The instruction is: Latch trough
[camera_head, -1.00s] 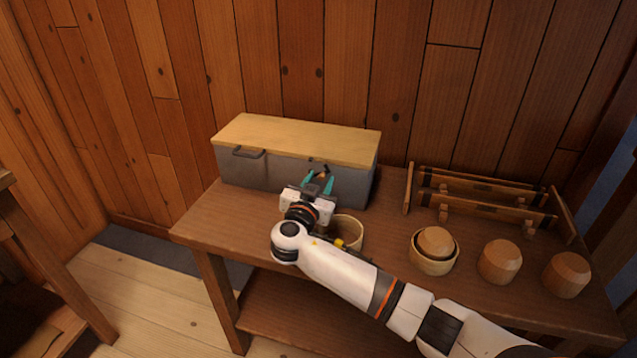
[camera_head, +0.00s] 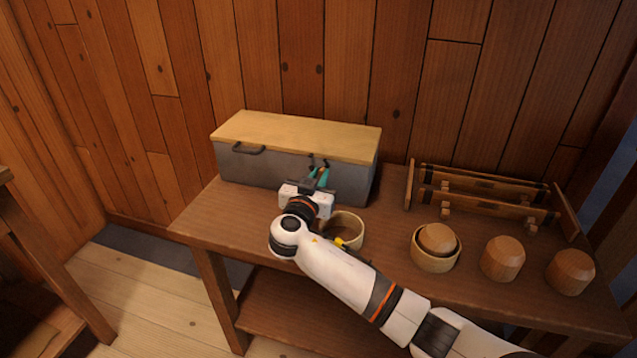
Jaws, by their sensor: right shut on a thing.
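The trough is a long grey box (camera_head: 265,170) with a pale wooden lid (camera_head: 295,135) lying closed on top. It stands at the back left of the wooden table. A small dark latch (camera_head: 312,159) shows at the top of its front wall, right of the middle, partly hidden by my gripper. My right gripper (camera_head: 320,175) reaches up to this front wall, its teal fingers close together on the latch. The exact hold is small and partly hidden. My left gripper is not in view.
A dark handle (camera_head: 248,149) sits on the trough's front left. A round wooden ring or bowl (camera_head: 347,230) stands beside my right wrist. A bowl (camera_head: 433,262) holding a turned block, two more blocks (camera_head: 502,259) (camera_head: 570,272) and a wooden rack (camera_head: 485,205) occupy the right side.

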